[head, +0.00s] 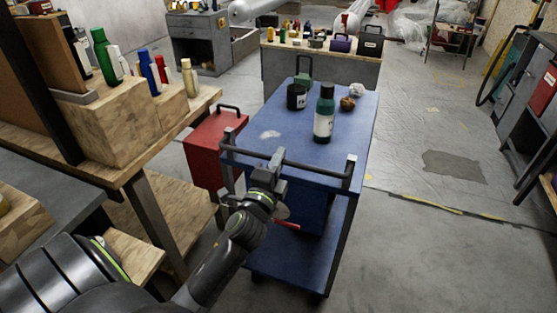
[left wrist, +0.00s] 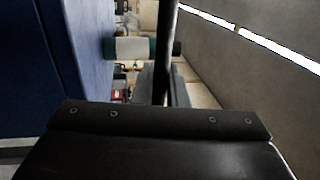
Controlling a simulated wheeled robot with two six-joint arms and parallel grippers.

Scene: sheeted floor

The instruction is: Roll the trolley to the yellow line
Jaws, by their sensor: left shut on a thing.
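The blue trolley (head: 280,128) stands in the middle of the head view, with a dark push handle (head: 315,170) along its near edge. My left gripper (head: 277,162) is shut on this handle, left of its middle. In the left wrist view the handle (left wrist: 170,40) runs up from between the jaws (left wrist: 165,88), and the blue trolley top (left wrist: 75,45) is at the left. A worn, broken yellow line (head: 432,207) lies on the floor right of the trolley; any part behind the trolley is hidden. My right gripper is out of view.
On the trolley stand a dark green bottle (head: 324,115), a black mug (head: 296,96) and small items. A red cabinet (head: 205,152) and wooden bench (head: 110,165) are close at left. A grey workbench (head: 340,72) stands beyond. Floor at right (head: 430,140) is open.

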